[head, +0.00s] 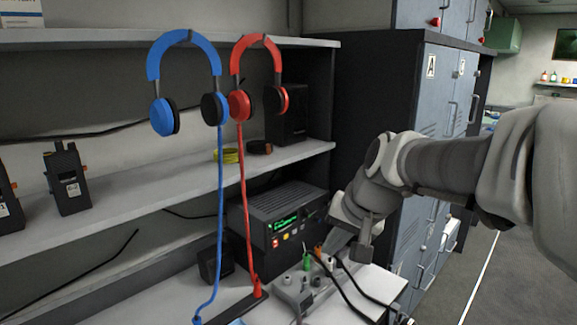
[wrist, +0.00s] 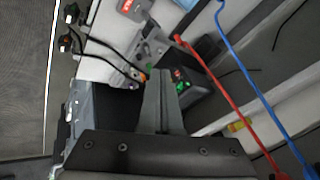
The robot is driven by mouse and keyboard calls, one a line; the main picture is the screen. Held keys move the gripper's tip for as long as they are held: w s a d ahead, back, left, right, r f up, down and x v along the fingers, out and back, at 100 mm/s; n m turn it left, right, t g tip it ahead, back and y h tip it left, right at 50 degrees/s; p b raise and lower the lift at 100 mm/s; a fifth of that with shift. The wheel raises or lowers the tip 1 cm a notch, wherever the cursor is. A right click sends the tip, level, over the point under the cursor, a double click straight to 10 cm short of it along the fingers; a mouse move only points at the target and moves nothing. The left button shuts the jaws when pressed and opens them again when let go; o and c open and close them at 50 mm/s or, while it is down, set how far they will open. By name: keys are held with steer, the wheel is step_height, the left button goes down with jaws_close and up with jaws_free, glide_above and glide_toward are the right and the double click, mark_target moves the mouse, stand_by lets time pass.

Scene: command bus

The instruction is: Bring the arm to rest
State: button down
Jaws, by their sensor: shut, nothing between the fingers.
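My arm reaches in from the right in the head view, bent at the wrist. My gripper (head: 337,240) is in front of the radio unit's right end, above the desk. In the wrist view my gripper (wrist: 160,76) shows its two fingers together, with nothing between them. The fingers point towards the jack panel and the radio. In the head view the fingers are small and partly hidden by the wrist, so I cannot tell their exact height over the panel.
A black radio unit (head: 284,222) and a jack panel (head: 302,292) with cables stand near my gripper. Blue (head: 184,38) and red (head: 257,45) headsets hang at left, cords trailing down. Grey lockers (head: 433,110) stand behind my arm. Open floor (head: 515,285) lies at right.

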steer(key=s+d+f+n+h, duration=0.1)
steer(key=s+d, duration=0.2)
steer(key=s, duration=0.6)
steer(key=s+d+f+n+h, duration=0.1)
steer(key=s+d+n+h, duration=0.1)
steer(key=s, duration=0.8)
steer(key=shift+d+f, duration=0.2)
steer(key=shift+d, duration=0.35)
